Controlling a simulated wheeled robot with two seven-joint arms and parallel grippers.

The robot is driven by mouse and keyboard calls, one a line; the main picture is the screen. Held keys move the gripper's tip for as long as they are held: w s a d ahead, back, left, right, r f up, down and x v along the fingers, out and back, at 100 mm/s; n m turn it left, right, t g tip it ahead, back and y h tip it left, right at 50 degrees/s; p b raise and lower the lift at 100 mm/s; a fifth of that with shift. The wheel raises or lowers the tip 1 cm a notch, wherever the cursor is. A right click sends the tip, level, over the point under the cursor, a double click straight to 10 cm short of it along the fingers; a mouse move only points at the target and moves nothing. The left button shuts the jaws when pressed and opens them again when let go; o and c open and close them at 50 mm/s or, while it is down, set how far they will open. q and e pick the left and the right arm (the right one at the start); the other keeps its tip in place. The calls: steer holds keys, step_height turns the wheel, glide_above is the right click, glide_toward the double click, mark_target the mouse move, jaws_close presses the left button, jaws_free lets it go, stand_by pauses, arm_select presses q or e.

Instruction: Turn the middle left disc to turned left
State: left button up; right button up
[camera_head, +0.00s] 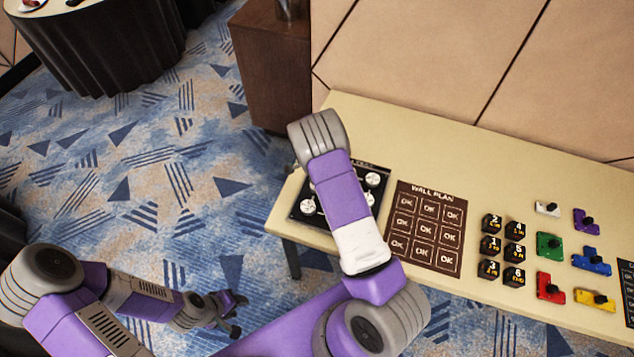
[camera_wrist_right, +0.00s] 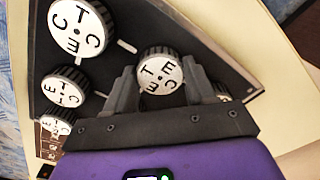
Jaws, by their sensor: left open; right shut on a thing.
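The black disc panel (camera_head: 296,211) lies at the left end of the cream table, largely covered by my right arm. White lettered discs show at its edges, one at left (camera_head: 308,206) and one at right (camera_head: 372,179). In the right wrist view, my right gripper (camera_wrist_right: 160,84) is shut on a white-faced disc (camera_wrist_right: 158,70) with black ribbed sides, one finger on each side. I cannot tell for sure which disc of the panel it is. The right gripper is hidden in the head view. My left gripper (camera_head: 234,312) is open and empty, low over the carpet.
Other discs stand close by in the right wrist view, a large one (camera_wrist_right: 77,30) and a smaller one (camera_wrist_right: 63,86). A brown wall plan board (camera_head: 421,230), black numbered blocks (camera_head: 490,245) and coloured pieces (camera_head: 549,245) lie to the right on the table (camera_head: 440,135).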

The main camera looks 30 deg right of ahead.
steer(key=o, duration=1)
steer(key=shift+o, duration=0.2)
steer(key=shift+r, duration=0.15)
step_height(320, 180, up, 7)
steer(key=shift+r+p, duration=0.15)
steer(key=shift+p, duration=0.35)
